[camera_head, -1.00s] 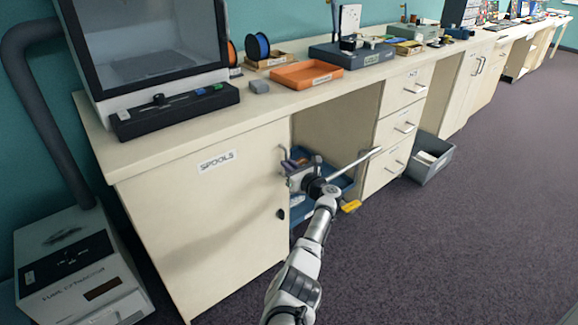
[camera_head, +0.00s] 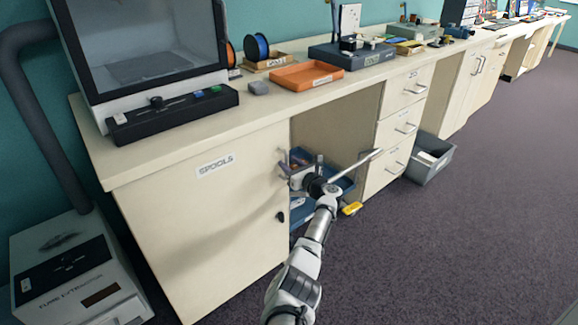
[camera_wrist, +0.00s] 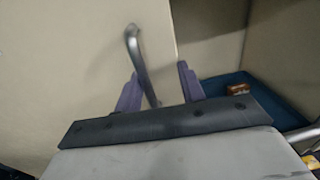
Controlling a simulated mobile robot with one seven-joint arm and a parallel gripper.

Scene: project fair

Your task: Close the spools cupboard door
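The spools cupboard door (camera_head: 215,220) is a cream panel with a SPOOLS label at its top, under the left end of the counter. It looks flush or nearly flush with the cupboard front; I cannot tell whether a small gap remains. Its grey bar handle (camera_head: 282,162) is near the upper right edge, with a dark lock below. My gripper (camera_head: 294,163) is at the handle. In the wrist view, the two purple fingers of my gripper (camera_wrist: 160,88) stand apart, and the lower part of the handle (camera_wrist: 137,58) shows between them. Contact with the handle is unclear.
Right of the door is an open bay with a blue bin (camera_head: 305,208) inside. A drawer unit (camera_head: 395,130) and a grey crate (camera_head: 430,160) stand further right. A white fume extractor (camera_head: 75,270) stands at the left. The carpet on the right is clear.

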